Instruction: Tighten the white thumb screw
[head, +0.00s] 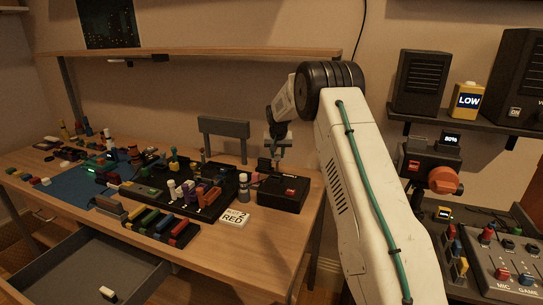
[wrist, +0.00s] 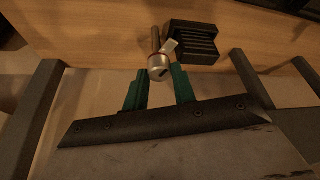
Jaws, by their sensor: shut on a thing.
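My gripper is shut on this piece, one finger at each side. The screw itself is too small to make out there.
A black ribbed block (wrist: 192,42) is close beyond the fingers. The workbench (head: 270,229) holds many coloured parts, a grey raised panel (head: 223,127) and a "RED" card (head: 234,218). An open drawer (head: 85,268) juts out in front. Shelf and control panels stand at right.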

